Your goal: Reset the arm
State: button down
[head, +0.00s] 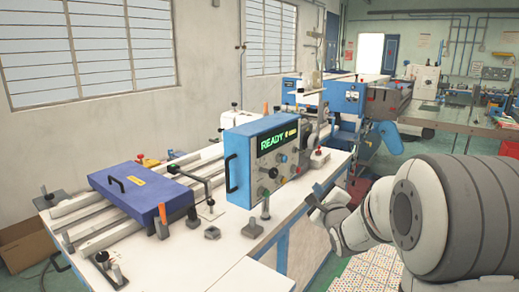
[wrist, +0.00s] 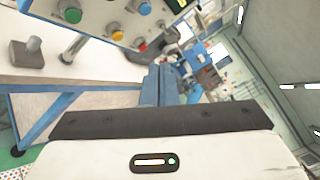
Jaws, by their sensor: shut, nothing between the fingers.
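My gripper (head: 316,207) is held out at the right of the head view, beside the front edge of the white bench (head: 215,262). In the wrist view my gripper (wrist: 158,84) shows its two blue-grey fingers side by side, shut with nothing between them. My arm reaches in from the right. The blue control box (head: 258,160) stands on the bench left of my gripper, apart from it. Its screen reads READY. Its coloured buttons (wrist: 144,8) show at the top left of the wrist view.
A blue plate with a handle (head: 140,188) lies over pale rails on the left of the bench. Metal posts (head: 265,207) stand near the front edge. A blue machine (head: 345,97) stands behind. A white mat with coloured dots (head: 372,272) is on the floor below my arm.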

jog(key=s+f+n+g, duration=0.3)
jog(key=s+n+g, duration=0.2)
jog(key=s, duration=0.6)
jog(key=s+a+f+n+g+h, duration=0.1)
jog(key=s+n+g, duration=0.4)
jog(key=s+n, duration=0.5)
jog(key=s+f+n+g+h, duration=0.1)
jog(key=s+f+n+g, duration=0.3)
jog(key=s+n, duration=0.4)
jog(key=s+g, duration=0.1)
jog(key=s, duration=0.5)
jog(key=shift+a+f, duration=0.3)
jog(key=shift+a, duration=0.1)
